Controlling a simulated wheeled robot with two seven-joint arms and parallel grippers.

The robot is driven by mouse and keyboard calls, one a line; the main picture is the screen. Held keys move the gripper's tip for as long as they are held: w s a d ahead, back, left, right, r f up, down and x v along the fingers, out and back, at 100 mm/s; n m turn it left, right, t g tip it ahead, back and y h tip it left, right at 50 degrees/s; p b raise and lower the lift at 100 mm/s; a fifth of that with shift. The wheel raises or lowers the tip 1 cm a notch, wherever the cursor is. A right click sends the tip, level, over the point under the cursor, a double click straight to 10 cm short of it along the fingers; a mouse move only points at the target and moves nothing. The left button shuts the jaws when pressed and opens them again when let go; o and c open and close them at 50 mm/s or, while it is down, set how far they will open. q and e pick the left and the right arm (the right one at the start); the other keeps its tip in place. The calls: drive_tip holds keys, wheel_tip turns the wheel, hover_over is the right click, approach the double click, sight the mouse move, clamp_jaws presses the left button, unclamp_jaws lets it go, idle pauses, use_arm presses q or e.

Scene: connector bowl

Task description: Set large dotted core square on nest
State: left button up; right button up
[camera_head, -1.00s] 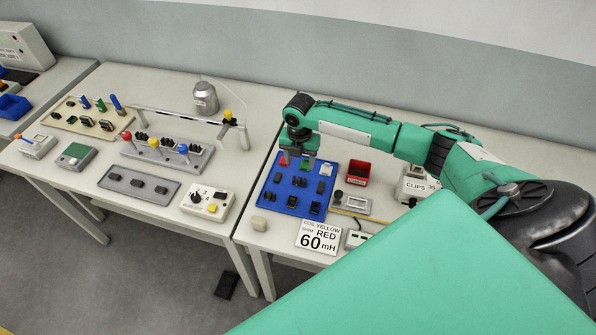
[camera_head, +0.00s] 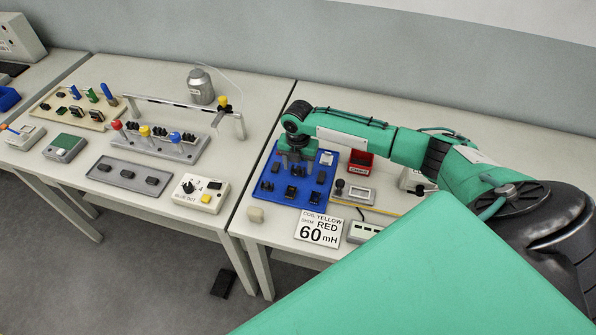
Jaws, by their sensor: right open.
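Several black core pieces stand on a blue mat (camera_head: 305,185) on the right table, among them a front one (camera_head: 290,192) and a front right one (camera_head: 315,197). At this size I cannot see dots or tell which is the large dotted core. My right gripper (camera_head: 296,163) points down over the back left part of the mat, close above it, and is open. It hides some of what lies there. A grey rack (camera_head: 165,148) with red, yellow and blue knobs and dark parts stands on the left table. I cannot tell which thing is the nest. My left gripper is out of view.
A red bin (camera_head: 361,160) and a small grey device (camera_head: 358,193) stand right of the mat. A grey tray (camera_head: 131,176) and a switch box (camera_head: 201,193) are on the left table.

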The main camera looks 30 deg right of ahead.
sight(298, 168)
drive_tip(key=c, duration=0.9)
drive_tip(key=shift+r+p, duration=2.4)
drive_tip(key=shift+r, duration=0.15)
